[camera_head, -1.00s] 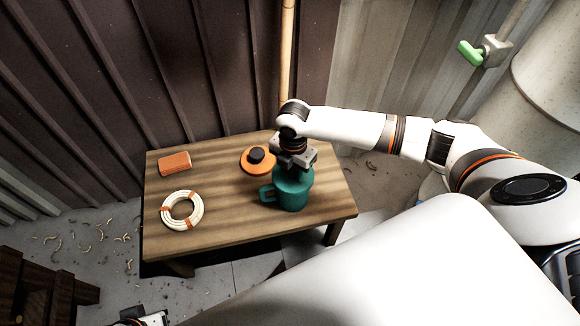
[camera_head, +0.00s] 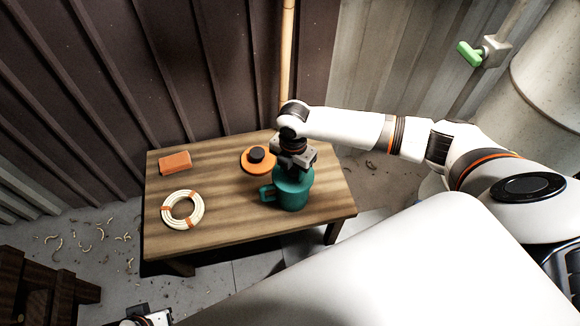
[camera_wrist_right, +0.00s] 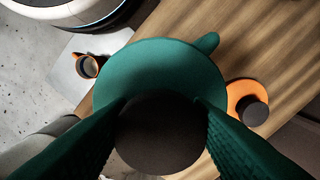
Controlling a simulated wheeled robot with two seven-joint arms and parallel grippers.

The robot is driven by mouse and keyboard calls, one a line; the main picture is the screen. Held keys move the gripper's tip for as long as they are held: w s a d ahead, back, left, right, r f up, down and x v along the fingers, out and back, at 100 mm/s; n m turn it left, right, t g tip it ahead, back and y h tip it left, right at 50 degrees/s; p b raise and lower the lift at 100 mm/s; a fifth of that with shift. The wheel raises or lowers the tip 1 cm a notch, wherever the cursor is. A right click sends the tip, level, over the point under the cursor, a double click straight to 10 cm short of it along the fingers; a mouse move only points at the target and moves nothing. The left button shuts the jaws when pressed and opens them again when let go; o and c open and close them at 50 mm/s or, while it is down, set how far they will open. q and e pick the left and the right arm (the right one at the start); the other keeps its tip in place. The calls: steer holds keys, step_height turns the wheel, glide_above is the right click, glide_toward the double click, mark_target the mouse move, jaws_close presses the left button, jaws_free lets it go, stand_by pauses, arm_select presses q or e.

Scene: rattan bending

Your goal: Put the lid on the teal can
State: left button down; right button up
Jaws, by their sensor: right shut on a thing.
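The teal can (camera_head: 291,194), with a side handle (camera_head: 267,193), stands upright near the table's right end. My right gripper (camera_head: 294,166) is directly above it, pointing down. In the right wrist view its fingers (camera_wrist_right: 160,125) are shut on the dark round knob (camera_wrist_right: 160,132) of a teal lid (camera_wrist_right: 150,68). The lid lies over the can's mouth and hides it; the can's handle (camera_wrist_right: 207,43) sticks out past its edge. I cannot tell whether the lid is fully seated. Only a small part of my left gripper (camera_head: 147,317) shows at the bottom edge.
An orange lid (camera_head: 248,167) with a black knob lies close behind the can. An orange block (camera_head: 175,161) and a cream coil with orange ties (camera_head: 167,217) lie at left on the wooden table (camera_head: 225,220). An orange-rimmed open container (camera_wrist_right: 79,56) shows in the wrist view.

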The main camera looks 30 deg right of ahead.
stand_by(0.3)
steer(key=o, duration=1.5)
steer(key=shift+o, duration=0.2)
steer(key=shift+r, duration=0.15)
